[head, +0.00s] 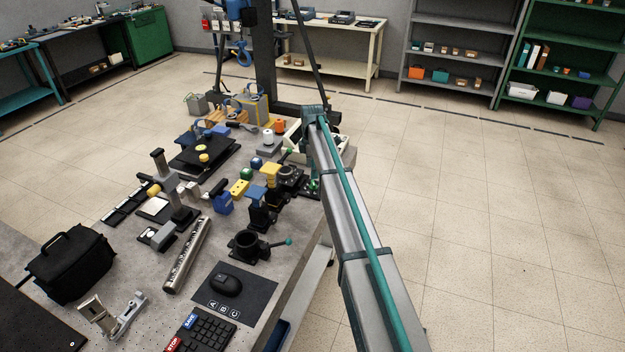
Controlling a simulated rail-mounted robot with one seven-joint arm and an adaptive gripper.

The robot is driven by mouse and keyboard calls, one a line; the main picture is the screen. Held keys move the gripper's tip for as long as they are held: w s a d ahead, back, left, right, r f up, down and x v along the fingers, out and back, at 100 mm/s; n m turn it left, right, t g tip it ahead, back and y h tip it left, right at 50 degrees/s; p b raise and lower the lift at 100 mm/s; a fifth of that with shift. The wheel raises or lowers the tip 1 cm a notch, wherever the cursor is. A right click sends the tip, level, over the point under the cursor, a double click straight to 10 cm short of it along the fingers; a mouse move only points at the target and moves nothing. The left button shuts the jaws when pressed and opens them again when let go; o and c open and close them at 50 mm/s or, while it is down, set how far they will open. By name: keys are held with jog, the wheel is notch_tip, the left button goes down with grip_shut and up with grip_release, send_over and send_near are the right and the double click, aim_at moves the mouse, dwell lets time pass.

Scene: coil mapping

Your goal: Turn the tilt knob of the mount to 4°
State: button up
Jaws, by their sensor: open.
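I cannot tell for sure which part is the mount's tilt knob, and no angle scale can be read. A black ring-shaped holder (248,244) with a teal-tipped lever (289,242) stands near the table's right edge. Behind it is a group of black and yellow stage parts (262,205), beside a round black fixture (290,177). A black plate (192,163) with a yellow knob (203,158) lies further back. My arm runs along the table's right side, its far joint near the back right corner. My gripper cannot be made out.
The grey table (190,305) is crowded. A slotted metal bar (187,256), a mouse (226,285), a keyboard (200,333) and a black bag (70,262) are at the front. Open floor (480,230) lies to the right; shelves stand at the back.

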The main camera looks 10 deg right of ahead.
aim_at(312, 182)
jog(key=shift+f+p, duration=0.8)
jog(key=shift+f, duration=2.25)
jog(key=c, duration=1.1)
jog(key=shift+c, duration=0.2)
